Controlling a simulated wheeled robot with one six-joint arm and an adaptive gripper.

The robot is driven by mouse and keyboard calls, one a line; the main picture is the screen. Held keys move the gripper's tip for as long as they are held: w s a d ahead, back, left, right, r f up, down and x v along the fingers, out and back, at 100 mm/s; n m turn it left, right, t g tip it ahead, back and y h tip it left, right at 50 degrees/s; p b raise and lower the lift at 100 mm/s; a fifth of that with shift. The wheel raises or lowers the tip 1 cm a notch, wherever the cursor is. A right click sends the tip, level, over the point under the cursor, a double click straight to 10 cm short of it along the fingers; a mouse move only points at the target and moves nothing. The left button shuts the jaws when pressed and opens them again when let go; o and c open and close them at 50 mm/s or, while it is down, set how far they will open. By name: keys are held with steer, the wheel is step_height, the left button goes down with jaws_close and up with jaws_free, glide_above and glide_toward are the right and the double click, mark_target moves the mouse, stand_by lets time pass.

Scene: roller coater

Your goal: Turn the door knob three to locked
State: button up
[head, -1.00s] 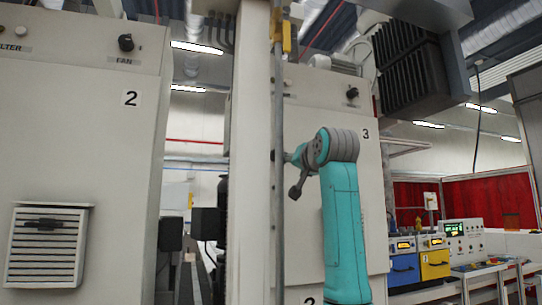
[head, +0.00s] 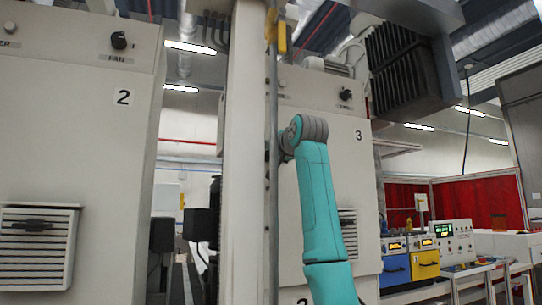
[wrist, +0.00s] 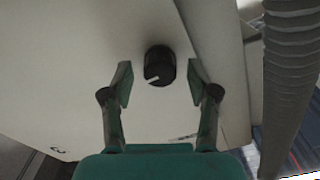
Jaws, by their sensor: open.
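A round black knob (wrist: 160,65) with a white pointer mark sits on a pale panel in the wrist view. The mark points to the lower left of that picture. My gripper (wrist: 160,84) is open, with its two green fingers spread on either side of the knob and no visible contact. I cannot tell its exact depth from the knob. In the head view, cabinet 3 (head: 330,130) stands behind my arm, and its upper black knob (head: 346,95) shows. I cannot tell whether this is the same knob. My gripper is hidden there.
A pale post (head: 241,150) and a thin grey pole (head: 273,190) stand in front of cabinet 3. Cabinet 2 (head: 85,150) is on the left, with its own fan knob (head: 119,40). A ribbed grey hose (wrist: 291,70) runs along the right of the wrist view.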

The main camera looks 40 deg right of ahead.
steer(key=shift+w+d, duration=0.15)
steer(key=shift+w, duration=0.4)
jaws_close()
